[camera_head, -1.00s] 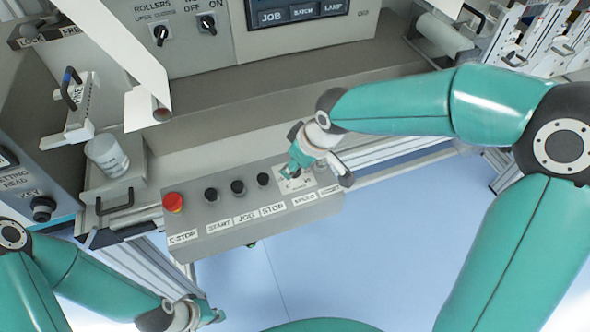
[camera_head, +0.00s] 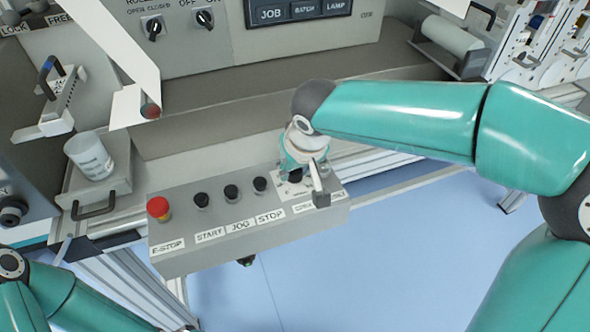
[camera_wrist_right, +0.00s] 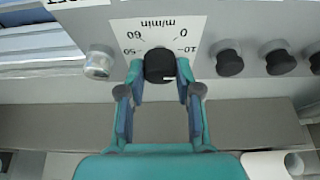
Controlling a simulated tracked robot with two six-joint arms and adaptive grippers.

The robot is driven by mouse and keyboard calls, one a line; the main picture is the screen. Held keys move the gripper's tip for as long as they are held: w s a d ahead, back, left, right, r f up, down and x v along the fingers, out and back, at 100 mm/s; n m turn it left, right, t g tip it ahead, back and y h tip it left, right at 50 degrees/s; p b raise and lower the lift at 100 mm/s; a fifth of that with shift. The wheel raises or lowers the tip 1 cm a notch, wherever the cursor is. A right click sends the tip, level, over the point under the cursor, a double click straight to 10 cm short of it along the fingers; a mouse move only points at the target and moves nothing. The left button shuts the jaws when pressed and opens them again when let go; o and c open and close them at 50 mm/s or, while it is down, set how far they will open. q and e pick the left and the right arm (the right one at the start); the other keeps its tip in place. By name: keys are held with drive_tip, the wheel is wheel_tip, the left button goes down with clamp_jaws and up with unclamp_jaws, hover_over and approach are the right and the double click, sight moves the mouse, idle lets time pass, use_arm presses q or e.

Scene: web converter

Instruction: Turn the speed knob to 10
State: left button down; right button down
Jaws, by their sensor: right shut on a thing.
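The speed knob is a black round knob (camera_wrist_right: 160,66) on a white scale plate (camera_wrist_right: 158,28) at the right part of the control box. In the right wrist view the plate reads upside down: "m/min", with 0 and 10 on one side and 50 and 60 on the other. My right gripper (camera_wrist_right: 158,72) is shut on the knob, one finger on each side. A small pale mark shows on the knob's near edge; which number it points to I cannot tell. In the head view my right gripper (camera_head: 297,172) partly hides the plate. My left gripper is almost wholly cut off at the bottom edge.
The grey control box (camera_head: 210,258) carries a red E-stop (camera_head: 158,208) and black START, JOG and STOP buttons (camera_head: 231,192) left of the knob. Blue floor lies open in front.

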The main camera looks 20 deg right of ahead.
drive_tip(key=c, duration=0.8)
unclamp_jaws()
drive_tip(key=v, duration=1.2)
drive_tip(key=shift+f, duration=0.1)
